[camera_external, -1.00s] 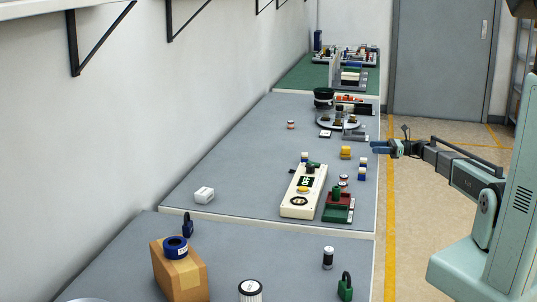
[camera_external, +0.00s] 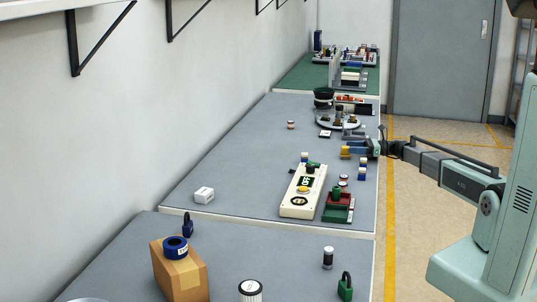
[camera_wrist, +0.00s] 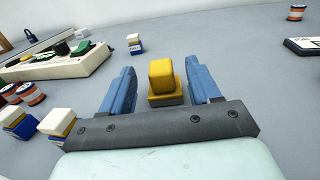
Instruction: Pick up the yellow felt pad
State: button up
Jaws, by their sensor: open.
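The yellow felt pad (camera_wrist: 161,74) looks like a small rounded yellow block on a wider, darker yellow base (camera_wrist: 165,99). It also shows in the external view (camera_external: 345,152), on the grey bench near its right edge. My gripper (camera_wrist: 162,58) is open, with one blue finger to each side of the yellow block.
White-and-blue blocks (camera_wrist: 56,123) and red-and-white cylinders (camera_wrist: 31,94) stand close on the left in the wrist view. A long cream panel (camera_external: 304,190) lies nearer the external camera. A round black device (camera_external: 323,97) stands farther back.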

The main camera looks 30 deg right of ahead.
aim_at(346, 147)
jog(key=shift+x, duration=1.8)
jog(key=c, duration=1.1)
